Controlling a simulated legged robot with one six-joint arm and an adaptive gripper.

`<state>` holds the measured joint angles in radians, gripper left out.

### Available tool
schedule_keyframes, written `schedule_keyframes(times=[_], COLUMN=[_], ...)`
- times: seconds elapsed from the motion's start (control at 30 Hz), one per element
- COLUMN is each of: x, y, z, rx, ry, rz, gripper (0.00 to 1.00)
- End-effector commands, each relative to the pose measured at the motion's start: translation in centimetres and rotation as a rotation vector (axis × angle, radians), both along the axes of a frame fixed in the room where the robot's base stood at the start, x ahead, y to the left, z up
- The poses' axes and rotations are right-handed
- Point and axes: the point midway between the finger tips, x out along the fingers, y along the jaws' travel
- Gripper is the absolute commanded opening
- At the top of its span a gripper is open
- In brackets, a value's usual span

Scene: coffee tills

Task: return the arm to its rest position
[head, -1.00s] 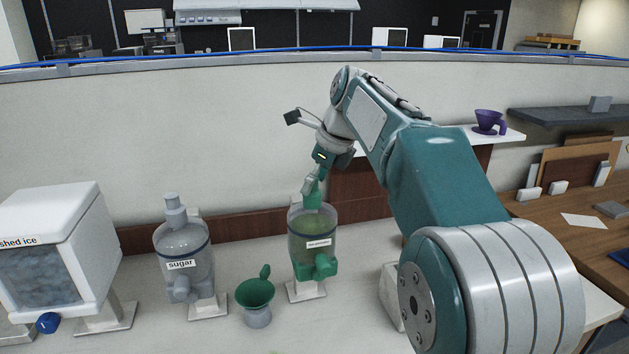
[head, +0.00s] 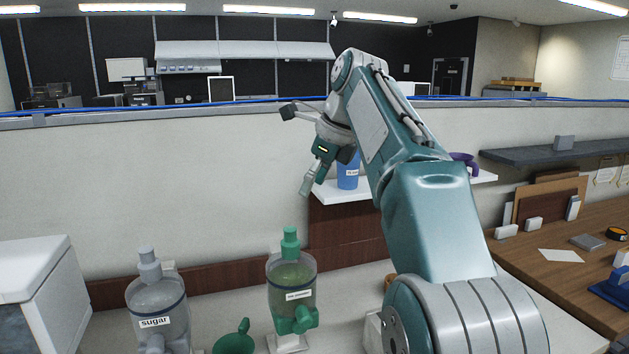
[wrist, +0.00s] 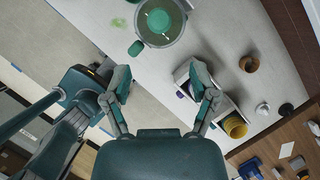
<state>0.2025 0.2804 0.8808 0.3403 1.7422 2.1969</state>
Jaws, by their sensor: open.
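My teal arm reaches up and left in the head view. My gripper (head: 310,184) hangs in the air above and slightly right of the green-topped dispenser (head: 291,293), apart from it. In the wrist view my gripper (wrist: 160,82) shows two spread fingers with nothing between them. The same dispenser shows from above in the wrist view (wrist: 177,32), beyond the fingertips.
A sugar dispenser (head: 157,310), a green funnel-like cup (head: 233,343) and a white ice machine (head: 45,270) stand left on the counter. A blue cup (head: 348,172) on a white shelf is behind my gripper. A wooden desk (head: 555,275) lies right.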

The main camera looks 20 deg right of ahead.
Motion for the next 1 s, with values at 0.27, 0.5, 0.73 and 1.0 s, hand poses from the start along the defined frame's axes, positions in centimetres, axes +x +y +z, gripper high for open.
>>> schedule_keyframes(times=[0.27, 0.5, 0.73, 1.0], x=[-0.1, -0.2, -2.0, -5.5], y=[-0.1, -0.1, 0.7, 1.8], z=[0.3, 0.3, -0.1, -2.0], rx=[0.000, -0.002, -0.072, -0.219], ry=[0.000, -0.002, -0.063, -0.169], rz=[0.000, 0.003, 0.152, 0.451], gripper=[0.75, 0.75, 0.75, 0.75])
